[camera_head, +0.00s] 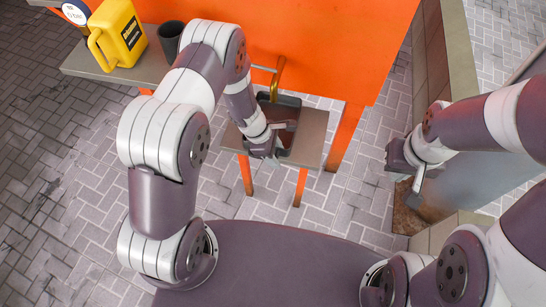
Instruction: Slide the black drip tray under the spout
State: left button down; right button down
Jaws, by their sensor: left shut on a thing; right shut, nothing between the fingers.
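The black drip tray (289,100), brownish inside, sits on a small grey shelf (314,126) in front of the orange panel. The brass spout (277,78) comes out of the panel and bends down over the tray's back part. My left gripper (274,152) is shut on the tray at its near side. My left wrist hides the tray's left part and the exact grip. My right gripper (416,180) is shut and empty, well to the right of the shelf.
A yellow jug (118,35) and a dark cup (171,40) stand on a grey ledge (85,62) at upper left. Orange legs hold up the shelf. A grey-topped wall (455,50) and a grey panel stand near my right arm. Paved floor lies open at left.

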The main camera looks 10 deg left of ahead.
pick_arm(q)
jog(key=shift+w, duration=0.25)
jog(key=shift+f+b, duration=0.3)
grip_release()
jog(key=shift+s, duration=0.1)
notch_tip(320, 180, up, 7)
jog(key=p, duration=0.6)
jog(key=shift+r, duration=0.15)
dwell(0.5)
